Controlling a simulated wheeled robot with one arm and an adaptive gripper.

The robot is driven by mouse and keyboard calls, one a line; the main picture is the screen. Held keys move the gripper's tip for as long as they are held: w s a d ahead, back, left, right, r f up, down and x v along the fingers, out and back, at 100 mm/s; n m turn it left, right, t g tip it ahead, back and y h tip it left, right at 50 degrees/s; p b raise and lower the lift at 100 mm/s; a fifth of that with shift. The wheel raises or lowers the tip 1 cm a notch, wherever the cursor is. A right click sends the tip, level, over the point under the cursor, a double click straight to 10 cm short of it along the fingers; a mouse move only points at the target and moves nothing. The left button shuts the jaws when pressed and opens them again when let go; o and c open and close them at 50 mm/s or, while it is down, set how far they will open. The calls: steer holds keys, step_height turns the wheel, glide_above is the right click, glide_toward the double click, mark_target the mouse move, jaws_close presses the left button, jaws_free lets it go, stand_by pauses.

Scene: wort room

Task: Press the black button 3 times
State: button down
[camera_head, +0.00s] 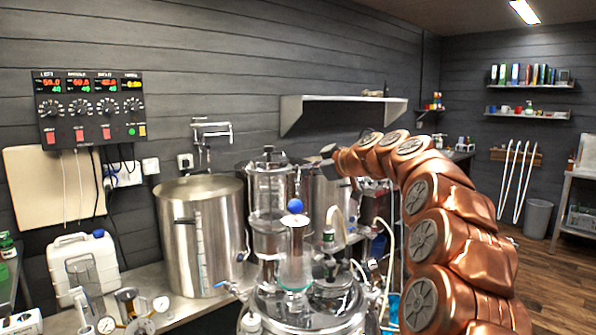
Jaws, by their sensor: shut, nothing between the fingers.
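A black control panel (90,122) hangs on the dark plank wall at the left. It has lit red, green and yellow displays, several round knobs, red switches and a small green button (131,131). I cannot make out a distinct black button on it or elsewhere in this view. My copper arm rises from the lower right and bends left over the bench. My gripper (328,151) shows only as a small grey end at the arm's tip, in front of the wall below the shelf. It is shut and empty, well to the right of the panel.
A large steel pot (200,235) stands on the bench below the panel. Steel and glass vessels with a blue-topped column (295,207) crowd the middle. A white canister (85,265) stands at the left. A wall shelf (340,108) juts out above my gripper. Open floor lies at the right.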

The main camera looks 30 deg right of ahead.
steer(key=shift+w+a+b, duration=0.25)
steer(key=shift+a+b, duration=0.15)
steer(key=shift+a, duration=0.05)
stand_by(0.6)
steer(key=shift+d+f, duration=0.1)
steer(key=shift+d, duration=0.05)
steer(key=shift+s+d+b, duration=0.5)
steer(key=shift+d+b, duration=0.1)
steer(key=shift+b, duration=0.05)
steer(key=shift+d, duration=0.15)
steer(key=s+d+b, duration=0.1)
steer(key=d, duration=0.1)
steer(key=s+d+b, duration=0.1)
steer(key=d, duration=0.1)
steer(key=shift+s, duration=0.4)
steer(key=shift+a, duration=0.1)
stand_by(0.8)
